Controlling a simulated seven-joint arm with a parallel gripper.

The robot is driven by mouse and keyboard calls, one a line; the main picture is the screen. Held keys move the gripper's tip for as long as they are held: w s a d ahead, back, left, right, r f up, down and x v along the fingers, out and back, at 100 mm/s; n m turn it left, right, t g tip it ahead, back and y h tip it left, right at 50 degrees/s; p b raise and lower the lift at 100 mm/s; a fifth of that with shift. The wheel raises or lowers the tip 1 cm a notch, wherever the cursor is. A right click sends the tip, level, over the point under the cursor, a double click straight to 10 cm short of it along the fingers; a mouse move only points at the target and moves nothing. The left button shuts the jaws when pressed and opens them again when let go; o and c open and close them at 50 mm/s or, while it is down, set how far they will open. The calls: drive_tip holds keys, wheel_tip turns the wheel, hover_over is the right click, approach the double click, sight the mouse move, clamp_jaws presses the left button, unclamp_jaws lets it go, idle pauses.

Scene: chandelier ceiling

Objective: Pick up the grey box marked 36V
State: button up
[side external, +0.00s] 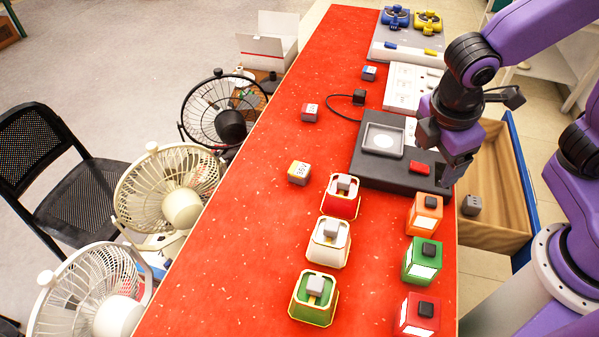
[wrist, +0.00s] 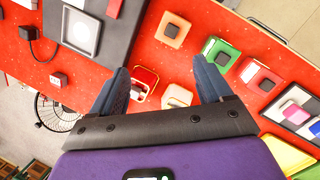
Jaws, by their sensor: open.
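A small grey box (side external: 471,205) with dark marks on it sits at the right of the red table, in the wooden-bottomed open bin (side external: 505,180). The marks are too small to read surely as 36V. My gripper (side external: 440,152) is above the black device at the table's right side, up and left of the grey box. Its fingers are apart with nothing between them. In the wrist view the open gripper (wrist: 158,88) points over the red table, and I cannot make out the grey box there.
A black device (side external: 375,168) lies beneath my gripper. Fans stand left of the table.

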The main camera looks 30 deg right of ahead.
drive_tip(key=w+a+f+n+t+h, duration=0.2)
drive_tip(key=w+a+f+n, duration=0.1)
drive_tip(key=w+a, duration=0.35)
drive_tip(key=w+a+f+n+t+h, duration=0.1)
drive_tip(key=w+a+f+n+h, duration=0.15)
drive_tip(key=w+a, duration=0.4)
drive_tip(key=n+t+h, duration=0.3)
drive_tip(key=n+t, duration=0.1)
approach(298, 171)
drive_tip(key=x, duration=0.5)
drive_tip(key=shift+f, duration=0.25)
drive_tip(key=shift+r+x, duration=0.2)
drive_tip(key=shift+x, duration=2.45)
drive_tip(key=shift+d, duration=0.1)
drive_tip(key=c, duration=1.1)
